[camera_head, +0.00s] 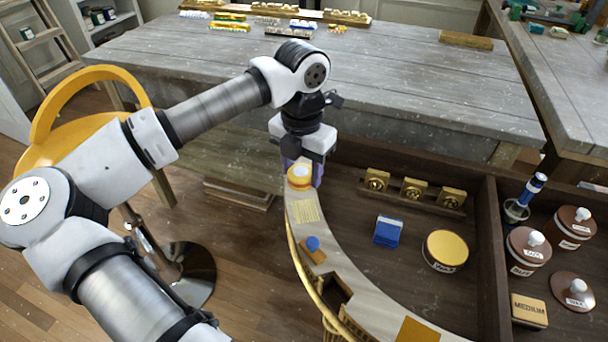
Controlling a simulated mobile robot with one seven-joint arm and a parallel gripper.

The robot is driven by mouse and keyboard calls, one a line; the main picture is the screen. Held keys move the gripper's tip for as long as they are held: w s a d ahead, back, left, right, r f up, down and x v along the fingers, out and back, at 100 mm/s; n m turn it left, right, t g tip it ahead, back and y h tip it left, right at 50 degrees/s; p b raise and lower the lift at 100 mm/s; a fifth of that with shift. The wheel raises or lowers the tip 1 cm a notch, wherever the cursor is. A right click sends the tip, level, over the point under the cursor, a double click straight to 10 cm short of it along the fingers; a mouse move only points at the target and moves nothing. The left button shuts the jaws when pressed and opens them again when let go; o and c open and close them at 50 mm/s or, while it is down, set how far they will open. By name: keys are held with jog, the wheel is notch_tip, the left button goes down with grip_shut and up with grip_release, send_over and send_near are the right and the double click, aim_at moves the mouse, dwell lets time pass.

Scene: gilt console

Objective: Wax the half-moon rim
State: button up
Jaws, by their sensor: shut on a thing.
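The half-moon console (355,272) has a pale curved top with a gilt rim (299,262) along its outer left edge. My gripper (302,166) points down at the far end of the curve. It is shut on a yellow-orange round pad with a white top (300,177). The pad is at the console's far end; I cannot tell whether it touches the surface. A round tin with a yellow top (445,249) stands in the dark tray to the right. Its label is too small to read.
A yellow patch (305,211), a small block with a blue knob (313,251) and an orange square (418,330) lie on the console. The tray holds a blue block (388,231) and a brass-fitted rack (412,190). Lidded jars (527,248) stand right. A yellow chair (62,140) is left.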

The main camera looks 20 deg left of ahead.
jog(key=shift+r+p, duration=0.45)
jog(key=shift+r, duration=0.6)
